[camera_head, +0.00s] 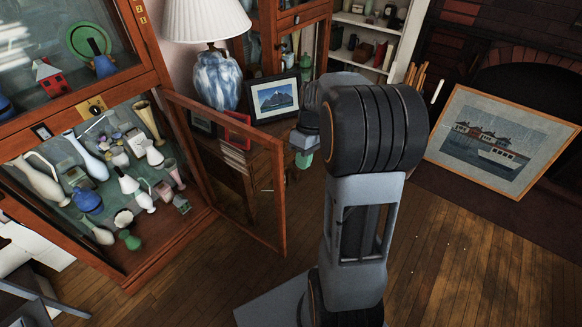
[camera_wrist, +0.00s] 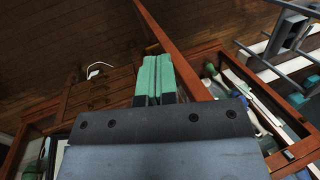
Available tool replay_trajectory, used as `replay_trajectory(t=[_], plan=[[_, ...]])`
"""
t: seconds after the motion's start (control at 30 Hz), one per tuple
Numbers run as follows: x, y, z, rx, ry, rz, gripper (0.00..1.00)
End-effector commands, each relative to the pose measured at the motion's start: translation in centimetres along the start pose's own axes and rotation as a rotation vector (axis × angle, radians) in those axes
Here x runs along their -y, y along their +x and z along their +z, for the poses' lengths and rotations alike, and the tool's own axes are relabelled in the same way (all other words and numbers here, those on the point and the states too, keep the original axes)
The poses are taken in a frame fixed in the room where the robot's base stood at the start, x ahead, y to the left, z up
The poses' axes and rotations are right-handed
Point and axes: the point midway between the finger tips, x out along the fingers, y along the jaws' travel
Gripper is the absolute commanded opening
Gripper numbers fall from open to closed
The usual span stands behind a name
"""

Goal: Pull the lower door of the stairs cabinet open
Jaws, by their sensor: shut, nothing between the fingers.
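The wooden cabinet (camera_head: 165,72) stands at the left, filled with vases and small vessels. Its lower door (camera_head: 284,200), a wood frame with a clear pane, stands swung well out from the lower compartment. My gripper (camera_wrist: 154,78) has green fingertips pressed together with nothing between them. In the wrist view the door's frame (camera_wrist: 172,40) runs just right of the fingertips; I cannot tell whether they touch. The open compartment (camera_wrist: 262,92) lies further right there. In the head view my gripper (camera_head: 304,158) is partly hidden and sits beyond the door, to its right.
A blue-and-white lamp (camera_head: 218,80) and a framed mountain picture (camera_head: 275,100) stand on furniture behind the door. A large framed boat picture (camera_head: 500,145) leans by the fireplace at the right. Drawers (camera_wrist: 100,95) show left of my gripper. Wooden floor (camera_head: 455,260) is clear at the lower right.

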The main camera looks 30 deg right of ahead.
Motion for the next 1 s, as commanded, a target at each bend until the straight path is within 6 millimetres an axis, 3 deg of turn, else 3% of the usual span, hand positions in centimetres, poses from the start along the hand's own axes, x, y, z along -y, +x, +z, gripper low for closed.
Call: replay_trajectory(t=[0.2,0.43,0.67,1.0], plan=[[-7.0,-1.3,-3.3,-0.169,-0.214,-0.167,0.00],[-11.6,-1.2,-4.5,-0.322,-0.372,-0.223,0.00],[-12.6,0.2,-5.1,-0.371,-0.421,-0.232,0.00],[-10.7,5.8,-6.9,-0.369,-0.421,-0.231,0.00]])
